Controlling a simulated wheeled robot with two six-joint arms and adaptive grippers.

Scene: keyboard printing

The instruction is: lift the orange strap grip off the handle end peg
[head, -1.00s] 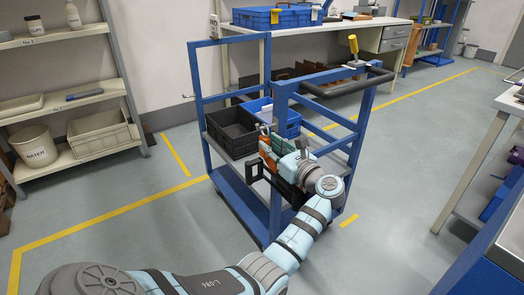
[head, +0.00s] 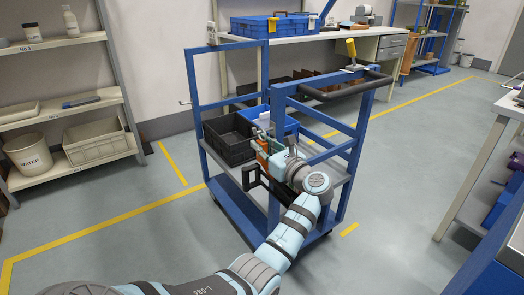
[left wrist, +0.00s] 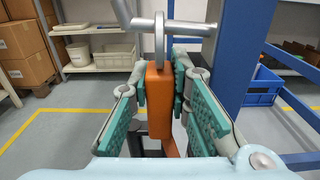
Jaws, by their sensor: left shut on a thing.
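The orange strap grip (left wrist: 159,95) is upright between the green pads of my left gripper (left wrist: 160,100) in the left wrist view. The pads are shut on it from both sides. A grey metal ring (left wrist: 159,50) stands at its top. The ring is at the grey handle end peg (left wrist: 190,29), a bent rod; it looks to be around the rod. In the head view my left gripper (head: 262,148) is at the blue cart's near side, with a little of the orange showing. My wrist hides most of the grip there. My right gripper is in neither view.
The blue cart (head: 276,165) has upright posts and a dark push handle (head: 345,90) close to my arm. A black bin (head: 230,140) and a blue bin (head: 283,122) stand on it. Shelves stand at left, a bench at right.

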